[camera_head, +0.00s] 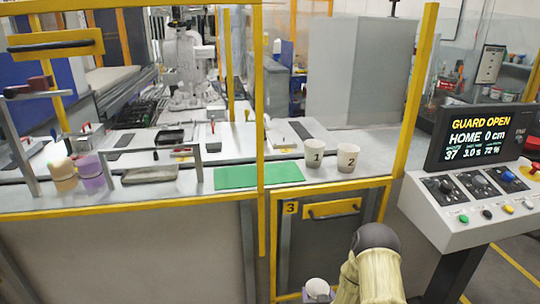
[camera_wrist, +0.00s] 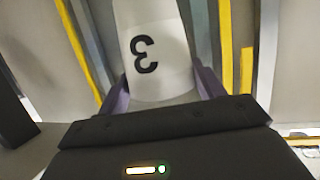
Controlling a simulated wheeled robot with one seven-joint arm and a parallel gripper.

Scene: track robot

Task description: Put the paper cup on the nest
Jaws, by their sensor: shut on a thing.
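In the head view a small white round top (camera_head: 318,288), probably this cup, shows at the bottom edge beside my arm, in front of the cabinet and below the worktop. Two white paper cups, marked 1 (camera_head: 314,154) and 2 (camera_head: 347,158), stand side by side on the worktop. I cannot tell which thing is the nest.
A green mat (camera_head: 240,177) lies left of the cups on the worktop (camera_head: 215,150). A yellow post (camera_head: 259,120) rises in front of the mat; another (camera_head: 416,90) stands right of the cups. A control console (camera_head: 470,195) stands at the right. Purple and tan containers (camera_head: 92,172) stand at the left.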

